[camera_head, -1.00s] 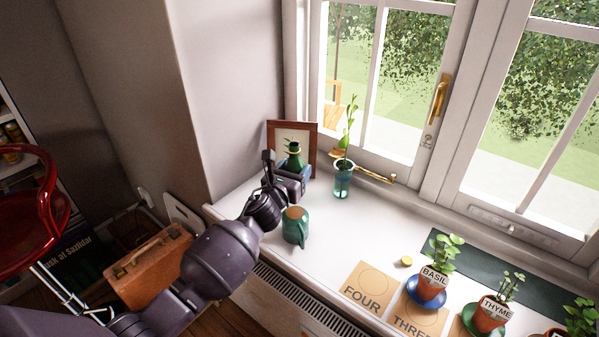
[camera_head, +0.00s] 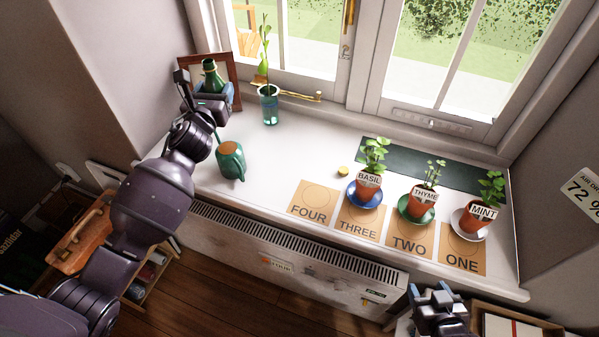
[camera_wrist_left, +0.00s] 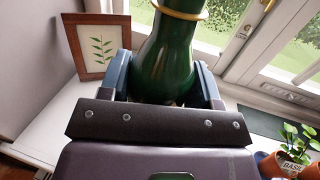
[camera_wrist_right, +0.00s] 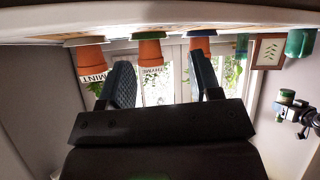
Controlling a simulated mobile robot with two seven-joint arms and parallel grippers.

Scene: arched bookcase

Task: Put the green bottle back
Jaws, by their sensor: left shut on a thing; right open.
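The green bottle (camera_head: 212,78) is upright at the far left end of the white windowsill, in front of the framed leaf picture (camera_head: 233,70). My left gripper (camera_head: 211,93) is shut on it. In the left wrist view the dark green bottle (camera_wrist_left: 168,58), with a gold ring at its neck, sits between the blue finger pads.
A green watering can (camera_head: 230,160) stands just in front of my left gripper. A glass vase (camera_head: 268,105) with a sprig is right of the bottle.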

